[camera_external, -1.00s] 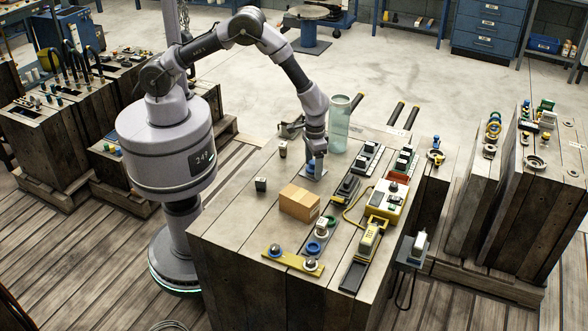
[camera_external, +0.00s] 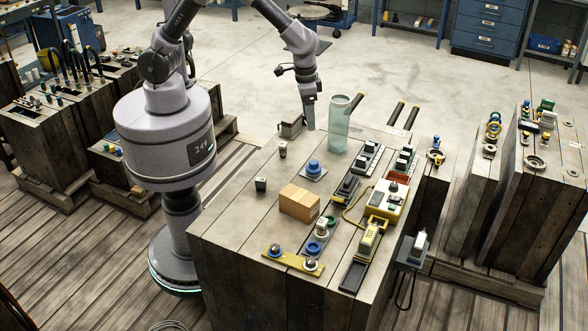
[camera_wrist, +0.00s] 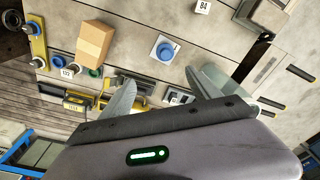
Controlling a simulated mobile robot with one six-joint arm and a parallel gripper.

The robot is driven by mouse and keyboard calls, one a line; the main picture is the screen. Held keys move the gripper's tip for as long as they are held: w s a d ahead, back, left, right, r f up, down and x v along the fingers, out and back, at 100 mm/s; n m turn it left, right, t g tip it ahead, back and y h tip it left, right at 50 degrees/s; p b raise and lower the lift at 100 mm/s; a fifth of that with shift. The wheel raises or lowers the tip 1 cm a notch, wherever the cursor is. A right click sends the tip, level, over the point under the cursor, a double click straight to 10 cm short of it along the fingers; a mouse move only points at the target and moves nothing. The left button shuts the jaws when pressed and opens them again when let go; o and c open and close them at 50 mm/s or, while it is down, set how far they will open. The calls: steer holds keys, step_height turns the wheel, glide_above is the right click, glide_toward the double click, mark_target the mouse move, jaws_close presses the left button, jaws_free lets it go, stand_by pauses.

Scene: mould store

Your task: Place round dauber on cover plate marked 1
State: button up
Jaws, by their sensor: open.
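The round dauber (camera_external: 314,166) is blue with a stepped round top. It stands upright on a small square grey cover plate (camera_external: 305,175) on the wooden bench top. In the wrist view the dauber (camera_wrist: 165,50) sits near the middle of the plate (camera_wrist: 158,37); a small mark by its edge is too small to read surely. My gripper (camera_external: 309,127) is above and behind the dauber, apart from it. In the wrist view my gripper (camera_wrist: 162,90) has its two pale fingers spread with nothing between them.
A clear greenish cylinder (camera_external: 338,130) stands close to the right of my gripper. A cardboard box (camera_external: 299,203) lies in front of the dauber. Dark switch strips (camera_external: 347,187) and a yellow-and-white control box (camera_external: 386,203) are to the right. Bare wood surrounds the plate's left side.

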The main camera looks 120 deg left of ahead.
steer(key=s+d+r+m+t, duration=0.1)
steer(key=s+d+r+m, duration=0.2)
steer(key=r, duration=0.4)
steer(key=s+d+r+m+t, duration=0.1)
steer(key=s+d+r+m, duration=0.15)
steer(key=s+r, duration=0.4)
steer(key=s+d+r+m+t+b, duration=0.1)
steer(key=s+d+m, duration=0.1)
steer(key=s, duration=0.5)
steer(key=s+d+r+m+t+y+b, duration=0.1)
steer(key=s+d+m+t+b, duration=0.1)
steer(key=s, duration=0.5)
steer(key=shift+s+m, duration=0.4)
steer(key=shift+m, duration=0.35)
